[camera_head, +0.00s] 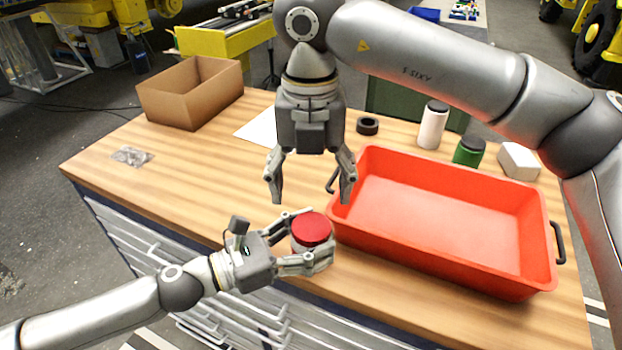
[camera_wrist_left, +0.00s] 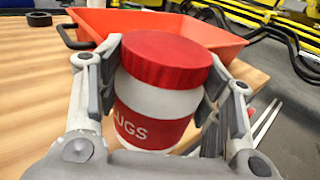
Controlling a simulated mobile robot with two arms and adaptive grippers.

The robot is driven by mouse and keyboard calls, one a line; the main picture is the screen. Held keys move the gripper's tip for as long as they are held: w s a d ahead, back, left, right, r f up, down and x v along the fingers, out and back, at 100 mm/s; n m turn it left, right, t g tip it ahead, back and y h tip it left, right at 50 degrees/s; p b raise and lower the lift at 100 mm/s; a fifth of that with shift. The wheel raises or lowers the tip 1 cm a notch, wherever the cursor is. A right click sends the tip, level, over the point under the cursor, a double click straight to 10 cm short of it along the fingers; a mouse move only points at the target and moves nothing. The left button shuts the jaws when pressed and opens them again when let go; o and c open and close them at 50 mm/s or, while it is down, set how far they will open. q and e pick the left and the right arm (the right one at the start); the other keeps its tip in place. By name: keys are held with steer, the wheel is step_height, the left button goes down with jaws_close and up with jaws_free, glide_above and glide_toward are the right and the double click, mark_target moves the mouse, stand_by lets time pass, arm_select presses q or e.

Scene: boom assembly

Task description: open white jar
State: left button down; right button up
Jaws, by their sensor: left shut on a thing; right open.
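A white jar with a red lid (camera_head: 312,229) and a red label band is near the front edge of the table, beside the red tray. The lid is on the jar. My left gripper (camera_head: 306,241) is shut around the jar's sides; in the left wrist view its fingers press on both sides of the white jar (camera_wrist_left: 155,100), just below the lid. The jar stands about upright; whether it touches the table I cannot tell. My right gripper (camera_head: 311,190) is open and empty, pointing down, above and behind the jar. Another white jar with a black lid (camera_head: 432,126) stands at the back.
The red tray (camera_head: 440,255) is empty and fills the right of the table. The table's left part is mostly clear.

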mark_target(312, 225)
steer(key=shift+f, duration=0.45)
step_height(312, 225, down, 7)
steer(key=shift+r, duration=0.1)
steer(key=c, duration=1.1)
steer(key=n, duration=0.6)
steer(key=o, duration=1.1)
steer(key=shift+w, duration=0.1)
steer(key=shift+o, duration=0.2)
